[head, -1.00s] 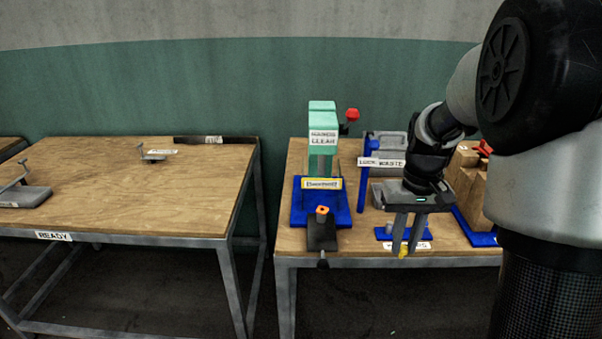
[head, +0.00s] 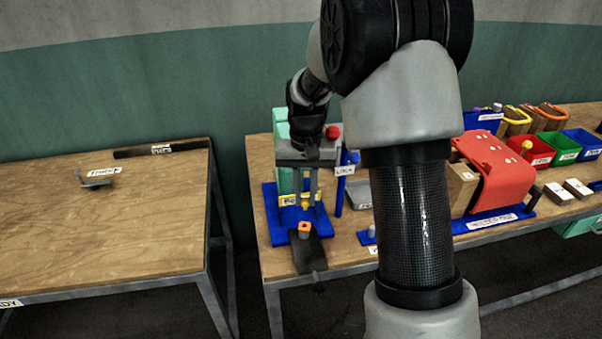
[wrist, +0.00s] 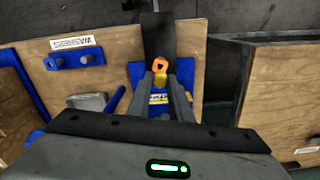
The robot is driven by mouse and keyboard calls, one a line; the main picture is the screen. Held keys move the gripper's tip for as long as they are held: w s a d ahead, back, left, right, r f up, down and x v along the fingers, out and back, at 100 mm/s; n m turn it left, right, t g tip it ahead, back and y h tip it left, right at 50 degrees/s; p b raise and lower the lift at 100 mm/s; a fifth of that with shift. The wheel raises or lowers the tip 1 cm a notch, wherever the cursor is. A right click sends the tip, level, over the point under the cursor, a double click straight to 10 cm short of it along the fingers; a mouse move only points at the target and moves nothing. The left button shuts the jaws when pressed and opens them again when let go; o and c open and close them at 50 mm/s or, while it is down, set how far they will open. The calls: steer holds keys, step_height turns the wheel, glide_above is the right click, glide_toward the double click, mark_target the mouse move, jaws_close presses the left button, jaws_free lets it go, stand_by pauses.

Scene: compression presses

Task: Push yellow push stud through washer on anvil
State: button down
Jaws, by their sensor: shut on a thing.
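My gripper (head: 305,203) is shut on the yellow push stud (head: 306,206), which points down between the fingertips. In the wrist view the yellow stud (wrist: 160,79) shows between the two fingers, close to the orange washer (wrist: 159,65). The orange washer (head: 304,228) sits on top of the dark anvil (head: 309,252) in front of the green press (head: 283,160). In the head view the stud appears above and slightly behind the washer, apart from it. My arm hides part of the press and its label.
The press has a blue base (head: 270,215) and a red knob (head: 332,132). A blue post (head: 339,190) stands right of my gripper. Coloured bins (head: 565,147) and an orange-red sloped piece (head: 495,170) lie further right. The left table (head: 120,230) is mostly clear.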

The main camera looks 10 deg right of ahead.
steer(key=shift+w+r, duration=0.35)
steer(key=shift+r, duration=0.25)
steer(key=shift+a+f, duration=0.1)
steer(key=shift+f, duration=0.05)
steer(key=shift+s+f+b, duration=0.15)
steer(key=shift+f+b, duration=0.65)
steer(key=shift+s+f+b, duration=0.15)
steer(key=shift+f+b, duration=1.25)
steer(key=shift+f, duration=0.75)
steer(key=shift+f+b, duration=0.7)
steer(key=shift+f, duration=0.85)
steer(key=c, duration=1.5)
jaws_free()
steer(key=shift+c, duration=0.2)
